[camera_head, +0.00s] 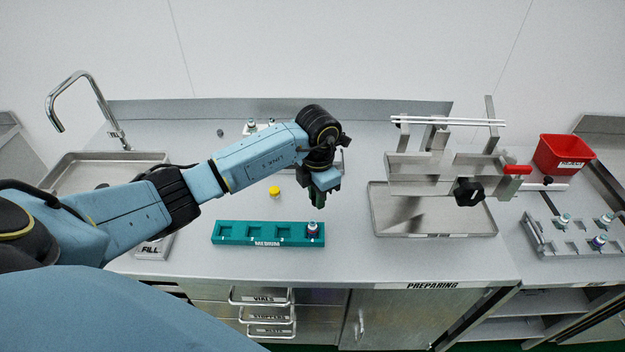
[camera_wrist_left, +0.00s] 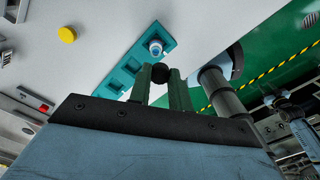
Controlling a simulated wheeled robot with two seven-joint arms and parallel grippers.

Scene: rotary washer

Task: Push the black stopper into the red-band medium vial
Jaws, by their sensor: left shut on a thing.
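My left gripper (camera_head: 318,200) points down above the right end of the teal rack (camera_head: 262,241), which is labelled MEDIUM. In the left wrist view its green fingers (camera_wrist_left: 162,84) are shut on the black stopper (camera_wrist_left: 160,72). The medium vial (camera_head: 312,229) stands upright in the rack's right end slot; it also shows in the left wrist view (camera_wrist_left: 156,48). It looks blue and white with a reddish part; its band is too small to read clearly. The stopper is apart from the vial. My right gripper is not in view.
A yellow stopper (camera_head: 274,191) lies on the counter behind the rack. A metal tray (camera_head: 436,235) with a press-like stand (camera_head: 430,180) is to the right. A red bin (camera_head: 564,154) and a vial rack (camera_head: 575,245) are far right. A sink (camera_head: 75,176) is left.

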